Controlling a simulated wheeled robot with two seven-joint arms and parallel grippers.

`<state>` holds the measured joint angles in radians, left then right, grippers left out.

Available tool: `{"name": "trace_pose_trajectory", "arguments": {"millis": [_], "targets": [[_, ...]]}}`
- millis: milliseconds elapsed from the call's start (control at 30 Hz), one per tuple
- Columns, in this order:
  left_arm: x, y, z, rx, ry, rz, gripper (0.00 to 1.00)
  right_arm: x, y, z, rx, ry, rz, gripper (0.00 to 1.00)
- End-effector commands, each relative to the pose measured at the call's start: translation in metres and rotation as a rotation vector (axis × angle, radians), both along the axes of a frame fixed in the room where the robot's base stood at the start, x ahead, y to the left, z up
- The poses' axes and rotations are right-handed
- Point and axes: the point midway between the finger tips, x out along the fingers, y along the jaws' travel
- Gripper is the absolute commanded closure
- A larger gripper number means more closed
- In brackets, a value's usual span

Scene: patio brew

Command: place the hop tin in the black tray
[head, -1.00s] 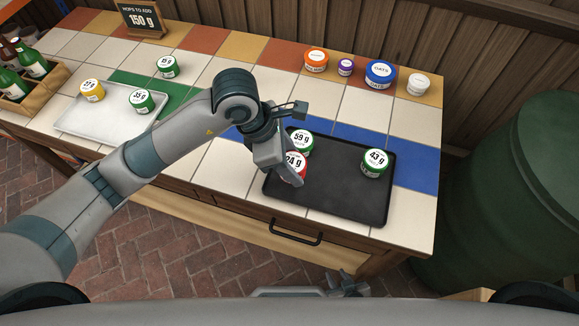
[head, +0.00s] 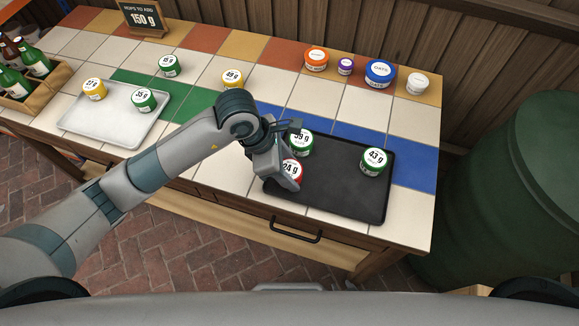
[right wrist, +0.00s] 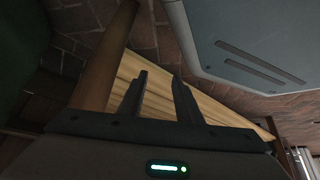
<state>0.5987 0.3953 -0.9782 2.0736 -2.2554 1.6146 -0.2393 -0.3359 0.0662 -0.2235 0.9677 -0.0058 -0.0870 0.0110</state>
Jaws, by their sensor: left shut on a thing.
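My left gripper (head: 287,177) is shut on a red-banded tin marked 24 g (head: 293,171), at the left end of the black tray (head: 332,202). The fingers hide part of this tin, and I cannot tell whether it touches the tray floor. A green tin marked 59 g (head: 303,146) stands in the tray just behind it. Another green tin marked 43 g (head: 372,163) stands toward the tray's right side. My right gripper (right wrist: 157,95) shows only in the right wrist view, its fingers apart with nothing between them.
A pale tray (head: 88,124) at left holds a yellow tin (head: 95,89) and a green 35 g tin (head: 144,99). A green tin (head: 169,66) and a yellow 49 g tin (head: 232,79) stand behind. Several jars, including a blue one (head: 380,73), line the back. The black tray's front middle is clear.

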Motion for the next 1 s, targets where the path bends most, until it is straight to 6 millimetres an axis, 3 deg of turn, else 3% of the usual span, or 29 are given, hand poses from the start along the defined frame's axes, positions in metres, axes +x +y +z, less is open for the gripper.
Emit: {"name": "trace_pose_trajectory", "arguments": {"millis": [633,667,733,1000], "targets": [[0.000,0.000,-0.003,0.000,0.000,-0.001,0.74,0.020,0.010,0.009,0.016,-0.046,0.000,0.69],[0.000,0.000,-0.003,0.000,0.000,0.000,0.49,0.021,0.010,0.009,0.018,-0.047,0.000,0.69],[0.000,0.000,-0.002,0.000,0.000,0.000,0.33,0.021,0.011,0.010,0.018,-0.047,0.000,0.69],[0.000,0.000,-0.002,0.000,0.000,0.000,0.33,0.018,0.011,0.008,0.018,-0.042,0.000,0.69]]}}
